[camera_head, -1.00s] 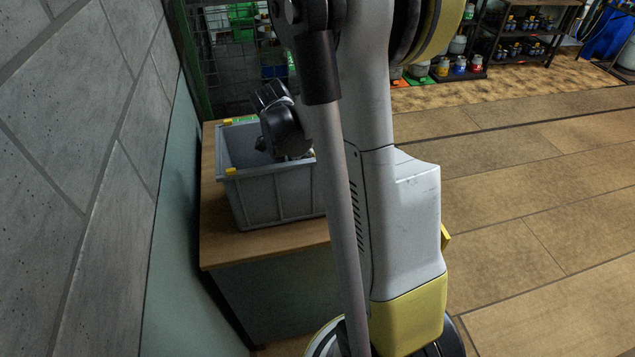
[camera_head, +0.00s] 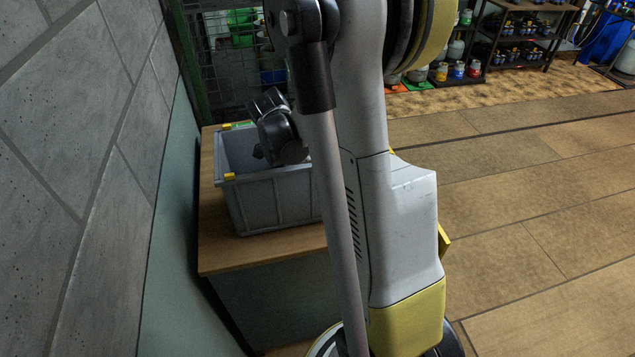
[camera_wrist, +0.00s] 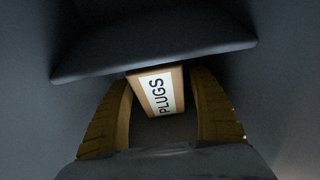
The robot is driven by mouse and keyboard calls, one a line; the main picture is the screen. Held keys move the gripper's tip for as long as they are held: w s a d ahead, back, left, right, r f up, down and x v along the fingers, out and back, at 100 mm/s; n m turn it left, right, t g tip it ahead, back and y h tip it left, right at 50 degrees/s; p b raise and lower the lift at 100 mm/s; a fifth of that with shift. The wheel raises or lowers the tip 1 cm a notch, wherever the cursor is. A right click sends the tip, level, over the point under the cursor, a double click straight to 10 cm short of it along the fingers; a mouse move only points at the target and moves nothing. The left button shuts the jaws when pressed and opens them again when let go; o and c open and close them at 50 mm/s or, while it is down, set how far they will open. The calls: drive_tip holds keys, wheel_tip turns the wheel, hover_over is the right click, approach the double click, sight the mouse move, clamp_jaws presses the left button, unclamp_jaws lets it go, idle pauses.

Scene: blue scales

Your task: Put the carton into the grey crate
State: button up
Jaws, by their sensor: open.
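The grey crate (camera_head: 277,202) stands on a wooden-topped table, with yellow clips on its rim. My gripper (camera_head: 280,132) is over and partly inside the crate's opening; its fingertips are hidden there in the head view. In the wrist view my gripper (camera_wrist: 161,82) is open, with a yellow-brown finger at each side. The carton (camera_wrist: 172,94), a small brown box with a white label reading PLUGS, shows between the fingers, slightly tilted. Dark grey-blue surfaces surround it. I cannot tell whether it touches the crate floor. The carton is hidden in the head view.
The table (camera_head: 215,259) stands close to a grey wall (camera_head: 75,170) on the left. A green wire cage (camera_head: 225,60) is behind it. Shelves with bottles (camera_head: 515,35) stand at the back right. The tiled floor on the right is clear.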

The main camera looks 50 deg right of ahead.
drive_tip(key=p+v, duration=0.3)
drive_tip(key=v, duration=0.8)
drive_tip(key=shift+r+p, duration=0.1)
drive_tip(key=shift+p, duration=0.3)
